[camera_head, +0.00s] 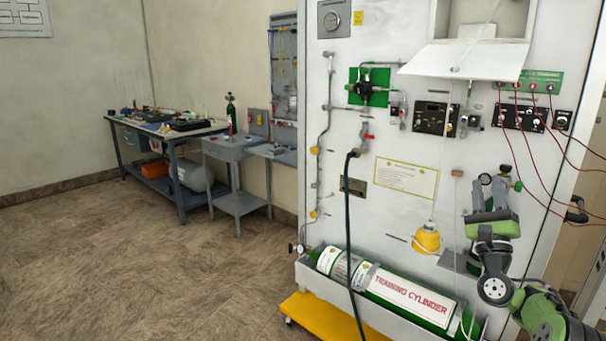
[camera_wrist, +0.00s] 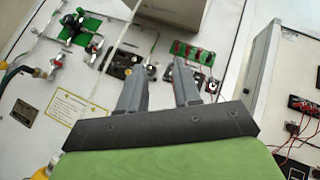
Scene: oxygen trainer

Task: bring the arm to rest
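My arm is at the lower right of the head view, in front of the white trainer panel (camera_head: 400,120). My gripper (camera_head: 495,177) points upward there, below the black switch boxes and red leads. In the wrist view my gripper (camera_wrist: 158,77) shows two grey fingers set apart, with a clear gap and nothing held between them. The panel (camera_wrist: 35,130) lies beyond the fingertips. They look apart from it, but the exact distance cannot be told.
A green and white training cylinder (camera_head: 390,292) lies in a tray at the panel's foot. A yellow cup-like part (camera_head: 427,239) hangs left of my arm. Red leads (camera_head: 510,150) and a dark hose (camera_head: 348,230) cross the panel. The floor (camera_head: 150,260) at left is clear.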

